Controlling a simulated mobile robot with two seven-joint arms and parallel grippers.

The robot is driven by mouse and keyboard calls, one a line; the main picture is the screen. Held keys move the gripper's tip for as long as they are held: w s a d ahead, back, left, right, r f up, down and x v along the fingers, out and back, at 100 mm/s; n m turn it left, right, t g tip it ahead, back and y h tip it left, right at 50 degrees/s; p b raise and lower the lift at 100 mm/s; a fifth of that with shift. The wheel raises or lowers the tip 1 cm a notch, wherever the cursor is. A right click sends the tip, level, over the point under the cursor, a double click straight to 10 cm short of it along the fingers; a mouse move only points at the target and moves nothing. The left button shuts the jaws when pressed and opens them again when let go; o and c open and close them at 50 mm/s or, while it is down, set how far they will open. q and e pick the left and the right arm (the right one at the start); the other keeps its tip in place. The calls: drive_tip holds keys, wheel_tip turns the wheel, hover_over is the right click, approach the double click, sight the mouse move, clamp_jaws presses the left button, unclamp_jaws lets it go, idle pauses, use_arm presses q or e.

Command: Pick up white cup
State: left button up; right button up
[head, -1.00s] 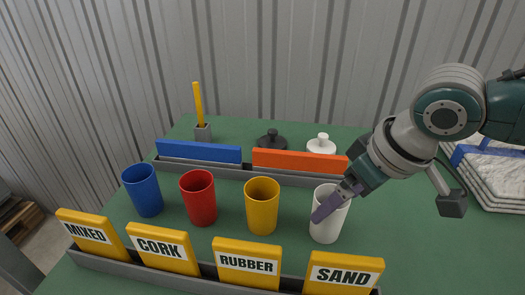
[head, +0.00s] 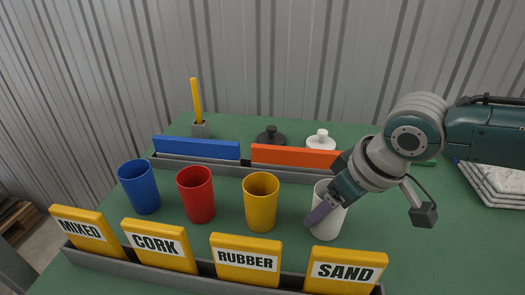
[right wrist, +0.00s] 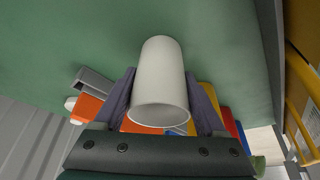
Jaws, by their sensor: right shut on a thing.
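The white cup (head: 330,222) stands upright at the right end of a row of cups, behind the SAND sign. My right gripper (head: 322,212) reaches down to it from the right, with one purple finger across its front in the head view. In the right wrist view the white cup (right wrist: 159,80) sits between the two fingers of the right gripper (right wrist: 160,100), which is shut on it. Part of the cup's rim and side is hidden behind the gripper in the head view. My left gripper is not in view.
A yellow cup (head: 261,203), a red cup (head: 197,195) and a blue cup (head: 139,187) stand to the left. Yellow signs, including the SAND sign (head: 345,270), stand in front. An orange block (head: 296,157) and a white-knobbed lid (head: 321,141) are behind.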

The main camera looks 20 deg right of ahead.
drive_tip(key=c, duration=0.7)
drive_tip(key=shift+r, duration=0.1)
